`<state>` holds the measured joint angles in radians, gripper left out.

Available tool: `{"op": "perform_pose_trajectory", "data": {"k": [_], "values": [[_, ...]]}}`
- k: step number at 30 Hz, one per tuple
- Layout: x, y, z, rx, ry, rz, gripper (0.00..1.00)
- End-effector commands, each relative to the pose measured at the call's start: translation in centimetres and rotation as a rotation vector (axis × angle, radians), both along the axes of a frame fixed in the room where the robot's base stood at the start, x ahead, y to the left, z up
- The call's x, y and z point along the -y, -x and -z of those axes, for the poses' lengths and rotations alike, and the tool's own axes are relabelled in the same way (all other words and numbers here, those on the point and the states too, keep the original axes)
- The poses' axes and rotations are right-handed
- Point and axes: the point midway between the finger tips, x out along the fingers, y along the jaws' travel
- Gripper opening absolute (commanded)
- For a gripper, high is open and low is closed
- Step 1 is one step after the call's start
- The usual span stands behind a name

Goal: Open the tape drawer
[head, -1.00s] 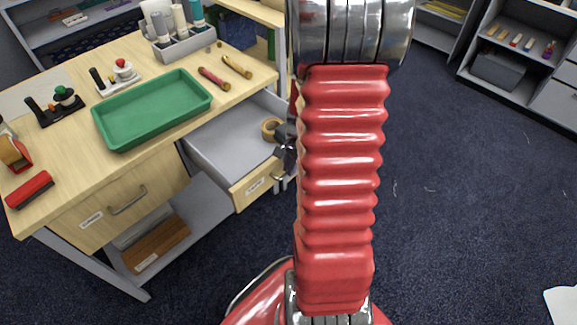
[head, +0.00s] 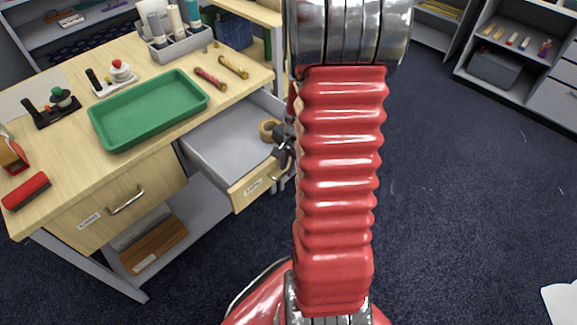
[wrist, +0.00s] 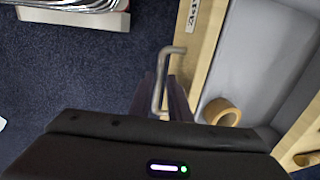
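The tape drawer (head: 215,150) is pulled well out from the right side of the wooden desk. Its grey inside is exposed, and a roll of tan tape (head: 268,130) lies in it; the tape also shows in the wrist view (wrist: 221,112). The drawer front (head: 250,188) bears a label. Its metal handle (wrist: 166,66) runs down between the two dark fingers of my gripper (wrist: 164,98), which appear shut on it. In the head view my gripper (head: 284,152) is at the drawer front's right end, partly hidden by my arm.
A green tray (head: 148,110), a red stapler-like item (head: 26,191) and a holder of bottles (head: 180,43) stand on the desk. A closed drawer (head: 110,205) is at the left. Shelves (head: 510,55) stand far right; the dark floor between is clear.

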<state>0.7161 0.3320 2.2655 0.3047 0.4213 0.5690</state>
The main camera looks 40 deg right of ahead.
Motion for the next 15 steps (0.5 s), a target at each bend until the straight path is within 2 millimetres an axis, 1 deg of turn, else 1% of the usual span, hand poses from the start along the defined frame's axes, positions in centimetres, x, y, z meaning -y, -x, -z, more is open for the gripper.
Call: {"op": "perform_pose_trajectory", "data": {"k": [5,15], "values": [[0.0,0.2,-1.1,0.002,0.001,-0.001,0.17],[0.0,0.9,-5.2,0.002,0.002,-0.002,0.17]]}}
